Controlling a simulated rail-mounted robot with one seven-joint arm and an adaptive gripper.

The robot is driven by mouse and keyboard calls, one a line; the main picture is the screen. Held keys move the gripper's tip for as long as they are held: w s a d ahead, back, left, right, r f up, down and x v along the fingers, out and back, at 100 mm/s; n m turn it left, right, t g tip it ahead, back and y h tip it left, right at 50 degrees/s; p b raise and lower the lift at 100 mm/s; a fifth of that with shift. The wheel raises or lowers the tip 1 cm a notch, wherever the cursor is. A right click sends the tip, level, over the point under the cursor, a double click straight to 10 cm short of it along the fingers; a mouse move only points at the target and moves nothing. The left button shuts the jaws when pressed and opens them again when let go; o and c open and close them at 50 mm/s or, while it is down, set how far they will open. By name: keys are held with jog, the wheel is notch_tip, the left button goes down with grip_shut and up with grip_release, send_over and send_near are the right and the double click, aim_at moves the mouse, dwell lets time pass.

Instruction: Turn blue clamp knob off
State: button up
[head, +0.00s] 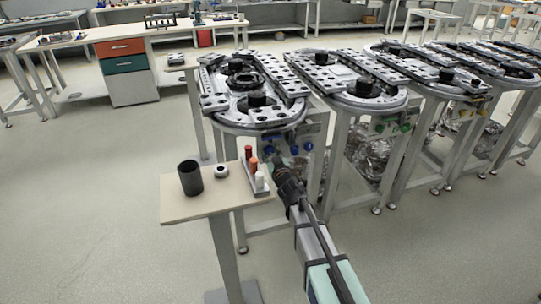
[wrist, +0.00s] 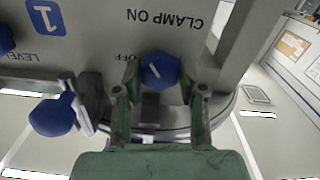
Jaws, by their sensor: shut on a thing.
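The blue clamp knob (wrist: 160,71) is on a grey panel (wrist: 110,48) in the wrist view, with a short white slanted mark on its face. The panel's lettering is upside down in this view: "CLAMP ON" (wrist: 165,18) lies above the knob and "OFF" (wrist: 134,57) just to its left. My gripper (wrist: 158,78) has one finger on each side of the knob and is shut on it. In the head view my gripper (head: 281,168) reaches the front of the nearest ring track (head: 255,122), where I cannot tell the clamp knob apart.
Another blue knob (wrist: 52,116) sticks out left of my gripper, near "LEVEL" (wrist: 40,57) and the blue "1" sign (wrist: 46,17). A small table (head: 182,212) with a black cup (head: 190,178) and colored pieces stands left of my arm. Open floor lies in front.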

jog(key=n+b, duration=0.1)
jog(key=n, duration=0.4)
jog(key=shift+n+b, duration=0.3)
jog(key=shift+b, duration=0.1)
jog(key=n+b, duration=0.1)
jog(key=n, duration=0.4)
jog(key=shift+w+b, duration=0.1)
jog(key=shift+b, duration=0.2)
jog(key=o, duration=1.1)
jog(key=shift+o, duration=0.2)
jog(key=v, duration=1.2)
